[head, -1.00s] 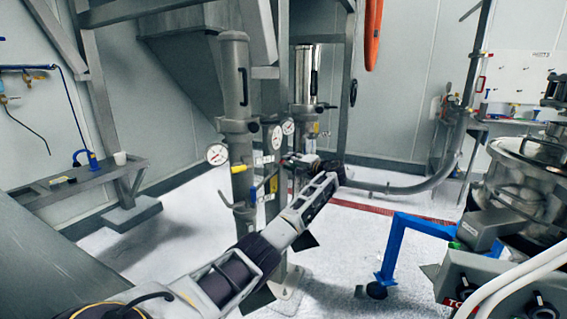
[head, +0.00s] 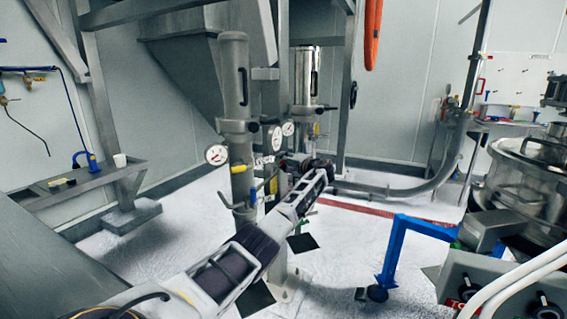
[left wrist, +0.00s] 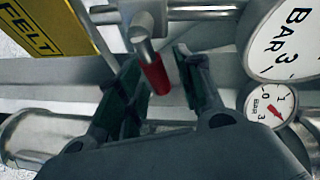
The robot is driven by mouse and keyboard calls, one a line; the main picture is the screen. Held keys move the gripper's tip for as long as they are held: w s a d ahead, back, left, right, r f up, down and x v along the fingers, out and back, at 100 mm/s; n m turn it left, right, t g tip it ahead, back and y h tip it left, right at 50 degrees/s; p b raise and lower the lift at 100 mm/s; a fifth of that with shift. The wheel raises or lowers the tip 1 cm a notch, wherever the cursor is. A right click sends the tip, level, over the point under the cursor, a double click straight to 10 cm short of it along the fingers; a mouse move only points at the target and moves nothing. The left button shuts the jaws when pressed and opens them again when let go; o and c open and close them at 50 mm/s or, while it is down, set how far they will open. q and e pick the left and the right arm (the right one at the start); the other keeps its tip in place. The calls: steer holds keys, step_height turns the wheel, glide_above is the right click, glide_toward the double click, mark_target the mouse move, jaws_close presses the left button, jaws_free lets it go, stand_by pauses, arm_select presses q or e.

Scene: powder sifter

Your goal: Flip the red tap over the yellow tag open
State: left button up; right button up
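The red tap handle (left wrist: 155,73) shows in the left wrist view, a short red sleeve on a metal stem. The yellow tag (left wrist: 45,26) with black letters "FELT" is at the upper left of that view. My left gripper (left wrist: 157,60) is open, with one finger on each side of the red handle. I cannot tell whether either finger touches it. In the head view my left gripper (head: 291,164) is at the metal columns, and my own wrist mostly hides the tap there. My right gripper is not in view.
Pressure gauges (left wrist: 270,103) sit close to the right of my left fingers. Steel pipes surround the tap. In the head view a blue frame (head: 391,258) stands right of my arm, and a steel vessel (head: 528,185) is at the far right.

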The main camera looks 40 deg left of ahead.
mark_target(282, 161)
arm_select(q)
jaws_close()
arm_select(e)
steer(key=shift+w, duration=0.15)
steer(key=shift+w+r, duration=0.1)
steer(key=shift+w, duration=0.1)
